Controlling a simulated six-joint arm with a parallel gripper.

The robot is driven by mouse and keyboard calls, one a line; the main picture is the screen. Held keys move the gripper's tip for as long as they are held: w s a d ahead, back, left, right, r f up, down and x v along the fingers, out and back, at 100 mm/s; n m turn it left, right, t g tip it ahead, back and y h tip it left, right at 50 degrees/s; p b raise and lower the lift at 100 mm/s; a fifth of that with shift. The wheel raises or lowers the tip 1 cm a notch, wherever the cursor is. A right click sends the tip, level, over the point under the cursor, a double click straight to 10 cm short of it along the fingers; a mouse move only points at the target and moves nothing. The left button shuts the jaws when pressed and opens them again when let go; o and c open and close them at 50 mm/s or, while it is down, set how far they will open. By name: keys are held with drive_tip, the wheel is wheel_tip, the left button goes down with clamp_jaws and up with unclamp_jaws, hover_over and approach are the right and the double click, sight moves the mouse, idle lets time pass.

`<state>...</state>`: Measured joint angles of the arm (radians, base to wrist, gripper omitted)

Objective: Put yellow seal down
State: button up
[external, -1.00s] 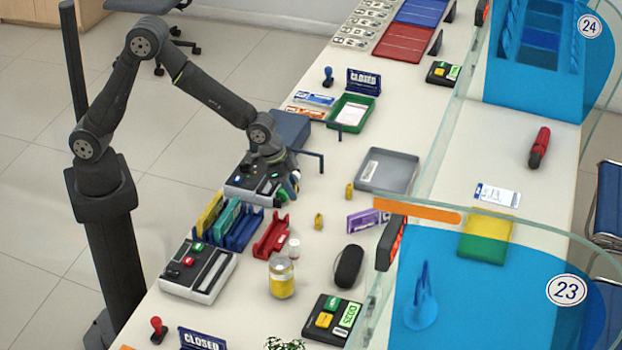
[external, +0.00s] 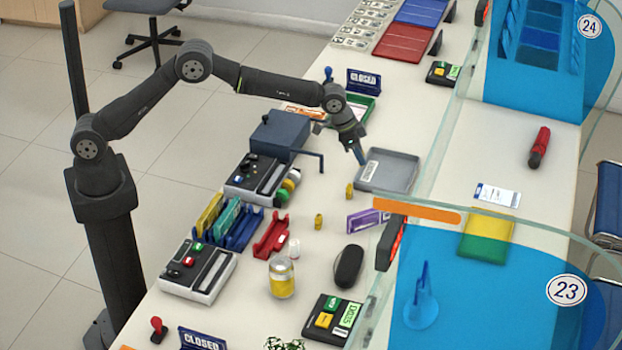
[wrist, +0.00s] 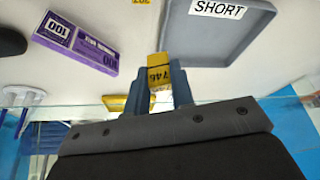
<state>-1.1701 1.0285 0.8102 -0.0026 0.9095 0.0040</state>
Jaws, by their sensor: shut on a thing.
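My gripper (external: 361,160) is shut on a yellow seal, above the left part of the grey tray in the external view. In the wrist view, the yellow seal (wrist: 159,67) with dark digits sits between the two blue-grey fingertips (wrist: 160,82). The held seal is too small to make out in the external view. The grey tray (external: 402,182) appears empty; its "SHORT" label shows in the wrist view (wrist: 220,9). Two other small yellow seals stand on the counter, one near the tray (external: 349,190) and one further left (external: 318,222).
A blue-grey box (external: 279,133) is left. Glass screens edge the right side.

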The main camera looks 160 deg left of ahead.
drive_tip(key=shift+s+a, duration=0.3)
drive_tip(key=shift+a, duration=0.15)
drive_tip(key=s+a+f, duration=0.2)
drive_tip(key=a, duration=0.1)
drive_tip(key=s+a+f, duration=0.2)
drive_tip(key=s, duration=0.1)
drive_tip(key=s+a+f, duration=0.2)
drive_tip(key=a+f, duration=0.1)
drive_tip(key=shift+s+a, duration=0.35)
drive_tip(key=shift+s, duration=0.05)
drive_tip(key=shift+f, duration=2)
drive_tip(key=shift+f, duration=0.2)
drive_tip(key=o, duration=0.9)
drive_tip(key=shift+r, duration=0.1)
